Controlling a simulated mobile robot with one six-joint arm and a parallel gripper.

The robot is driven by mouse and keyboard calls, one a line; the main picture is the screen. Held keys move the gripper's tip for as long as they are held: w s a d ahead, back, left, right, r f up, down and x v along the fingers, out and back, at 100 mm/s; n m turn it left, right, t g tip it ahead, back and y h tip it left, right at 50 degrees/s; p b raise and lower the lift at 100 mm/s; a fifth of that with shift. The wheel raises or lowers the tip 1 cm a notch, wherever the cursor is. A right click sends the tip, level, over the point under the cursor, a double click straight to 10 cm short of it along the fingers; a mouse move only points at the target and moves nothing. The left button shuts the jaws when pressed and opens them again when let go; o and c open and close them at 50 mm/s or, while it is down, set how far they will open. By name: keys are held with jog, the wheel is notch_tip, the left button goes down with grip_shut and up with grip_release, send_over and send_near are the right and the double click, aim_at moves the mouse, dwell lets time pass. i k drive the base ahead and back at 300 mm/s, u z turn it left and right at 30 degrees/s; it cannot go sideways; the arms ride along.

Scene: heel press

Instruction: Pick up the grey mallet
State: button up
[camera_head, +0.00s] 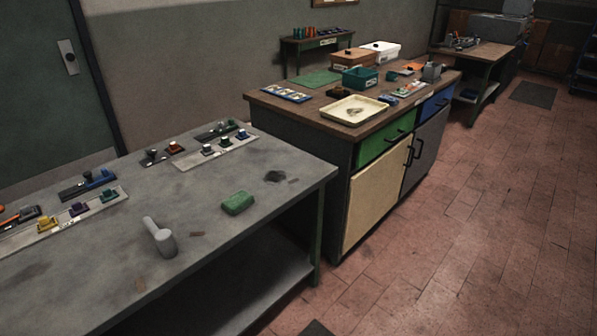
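The grey mallet (160,237) lies on the grey workbench (110,265) at the lower left of the head view. Its thick head (165,243) points toward the front of the bench, and its handle (150,224) points up and to the left in the picture. Nothing covers it. My gripper does not show in this view.
A green block (238,203) lies right of the mallet, with a small brown piece (197,234) between them. Strips with coloured knobs (216,150) line the bench's back. A wooden-topped cabinet (350,128) with a cream tray (353,109) stands beyond. Red tiled floor is open at right.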

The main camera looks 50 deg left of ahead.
aim_at(165, 241)
jog(key=u, duration=2.6)
jog(key=i, duration=1.65)
jog(key=z, duration=0.05)
